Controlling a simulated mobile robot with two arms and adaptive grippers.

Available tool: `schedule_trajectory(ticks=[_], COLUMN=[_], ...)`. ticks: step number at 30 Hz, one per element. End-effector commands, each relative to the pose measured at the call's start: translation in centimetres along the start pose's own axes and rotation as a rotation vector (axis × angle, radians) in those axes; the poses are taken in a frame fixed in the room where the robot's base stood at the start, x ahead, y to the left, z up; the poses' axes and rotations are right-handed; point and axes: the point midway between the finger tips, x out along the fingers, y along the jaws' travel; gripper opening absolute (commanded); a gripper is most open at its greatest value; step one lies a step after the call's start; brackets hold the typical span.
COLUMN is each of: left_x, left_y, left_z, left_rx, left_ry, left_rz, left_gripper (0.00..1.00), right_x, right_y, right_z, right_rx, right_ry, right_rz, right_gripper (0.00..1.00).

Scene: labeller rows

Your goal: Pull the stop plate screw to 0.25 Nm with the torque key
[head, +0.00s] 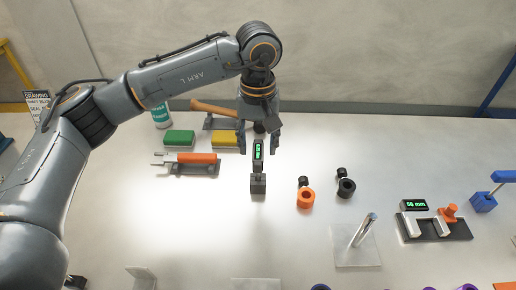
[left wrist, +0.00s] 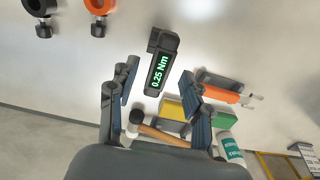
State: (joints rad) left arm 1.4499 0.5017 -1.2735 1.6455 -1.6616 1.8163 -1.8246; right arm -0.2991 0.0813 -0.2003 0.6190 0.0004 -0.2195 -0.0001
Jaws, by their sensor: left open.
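A dark upright device with a green display (head: 258,150) stands on a small black block (head: 258,185) at mid-table. In the left wrist view its display (left wrist: 160,70) reads 0.25 Nm; it appears to be the torque key. My left gripper (head: 258,146) points down with its fingers spread on both sides of the device in the head view. In the left wrist view the open fingers (left wrist: 157,92) hold nothing, and I cannot tell how close they are to the device. I cannot make out the stop plate screw. My right gripper is not in view.
A hammer (head: 213,106), green block (head: 179,138), yellow block (head: 225,138) and orange-handled tool (head: 197,158) lie behind and left. An orange ring (head: 306,198), black ring (head: 346,188), metal pin (head: 363,230) and 56 mm gauge (head: 414,205) are right. The front left is mostly clear.

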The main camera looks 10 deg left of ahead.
Motion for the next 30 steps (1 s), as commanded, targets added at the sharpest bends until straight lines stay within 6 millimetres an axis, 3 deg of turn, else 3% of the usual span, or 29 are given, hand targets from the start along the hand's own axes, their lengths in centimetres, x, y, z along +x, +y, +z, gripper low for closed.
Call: schedule_trajectory(ticks=[6,12,18,30], left_x=[-5.0,-8.3,-9.6,-9.7], left_y=[0.1,0.1,0.0,0.0], left_z=[-0.1,0.0,0.0,0.0], left_rx=[0.0,0.0,0.001,0.001], left_ry=[0.005,0.002,0.002,0.001], left_rz=[0.003,0.002,0.001,0.001], left_gripper=[0.49,0.49,0.49,0.49], right_x=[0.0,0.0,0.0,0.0], right_y=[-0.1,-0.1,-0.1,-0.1], right_z=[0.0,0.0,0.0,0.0], right_rx=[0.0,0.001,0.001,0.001], right_ry=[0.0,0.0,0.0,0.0], right_rz=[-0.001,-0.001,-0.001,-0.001], right_gripper=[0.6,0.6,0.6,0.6])
